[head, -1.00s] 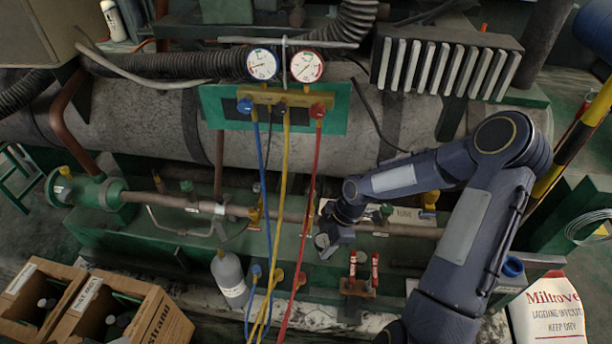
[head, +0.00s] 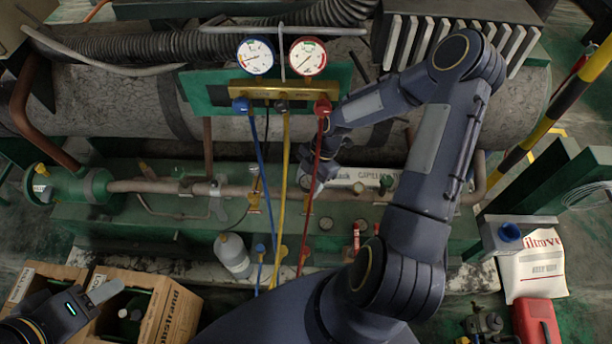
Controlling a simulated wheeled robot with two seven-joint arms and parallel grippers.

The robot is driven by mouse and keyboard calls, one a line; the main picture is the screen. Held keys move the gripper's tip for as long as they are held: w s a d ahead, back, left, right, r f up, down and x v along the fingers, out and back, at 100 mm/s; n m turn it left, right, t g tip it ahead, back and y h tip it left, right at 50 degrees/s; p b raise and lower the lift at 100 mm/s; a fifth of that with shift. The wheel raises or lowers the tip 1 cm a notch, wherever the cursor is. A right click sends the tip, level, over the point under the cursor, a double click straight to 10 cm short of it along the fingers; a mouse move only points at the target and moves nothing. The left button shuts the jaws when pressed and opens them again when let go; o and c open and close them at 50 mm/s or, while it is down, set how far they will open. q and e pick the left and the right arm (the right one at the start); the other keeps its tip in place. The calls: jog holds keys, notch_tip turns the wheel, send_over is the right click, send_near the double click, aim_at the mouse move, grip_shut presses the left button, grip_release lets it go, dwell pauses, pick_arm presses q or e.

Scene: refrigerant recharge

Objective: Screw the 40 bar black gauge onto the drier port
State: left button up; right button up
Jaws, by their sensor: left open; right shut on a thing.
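My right gripper (head: 318,178) is over the pipe run, just right of the red hose. It is shut on a small round item, apparently the black gauge (head: 315,187); its dial is too small to read and the fingers partly cover it. I cannot tell whether the gauge touches a fitting. A copper pipe (head: 140,186) with valves runs from the green flanged vessel (head: 70,187) on the left to behind my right arm. I cannot make out which fitting is the drier port. My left gripper (head: 95,300) is open and empty at the lower left, over the cardboard boxes.
A manifold (head: 283,91) with two dials hangs above, and its blue, yellow and red hoses (head: 318,165) drop beside my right gripper. A grey bottle (head: 233,256) stands below the pipe. Cardboard boxes (head: 165,318) fill the lower left. A white sack (head: 535,268) lies right.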

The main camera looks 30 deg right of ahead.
aim_at(308, 201)
notch_tip(308, 201, down, 6)
jog(key=b, duration=0.3)
jog(key=shift+r+b, duration=0.2)
jog(key=shift+b, duration=0.15)
jog(key=shift+r, duration=0.1)
dwell(0.9)
jog(key=shift+f+b, duration=0.9)
jog(key=shift+f, duration=0.1)
dwell(0.6)
